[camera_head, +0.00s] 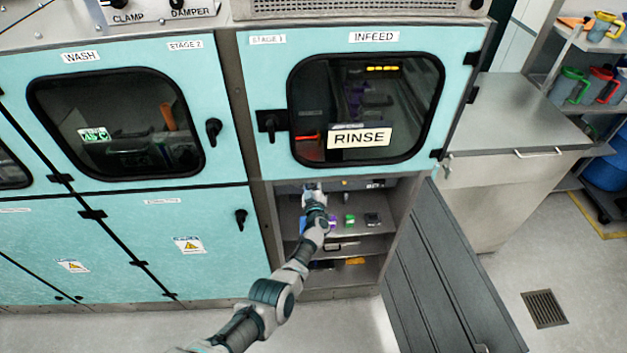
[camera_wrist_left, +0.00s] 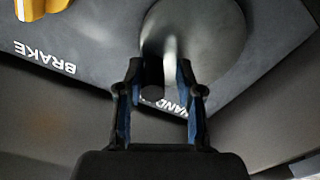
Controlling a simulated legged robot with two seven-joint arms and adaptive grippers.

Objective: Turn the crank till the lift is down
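My left gripper (camera_head: 314,187) reaches into the open bay under the window marked INFEED and RINSE. In the left wrist view its two fingers (camera_wrist_left: 160,88) stand apart on either side of a dark round knob (camera_wrist_left: 152,92). The knob sits closer to the left finger; a gap shows on the right. Behind is a round grey crank disc (camera_wrist_left: 205,40) on a dark panel with a partly hidden label beginning HAND. I cannot tell whether a finger touches the knob. The lift cannot be made out with certainty; the dark interior shows behind the rinse window (camera_head: 365,95). My right gripper is out of view.
A yellow lever (camera_wrist_left: 40,8) stands near the BRAKE label. In the bay, a green block (camera_head: 349,219) and a dark block (camera_head: 372,219) lie on a shelf. The grey bay door (camera_head: 440,270) hangs open to the right. A grey counter (camera_head: 520,110) stands farther right.

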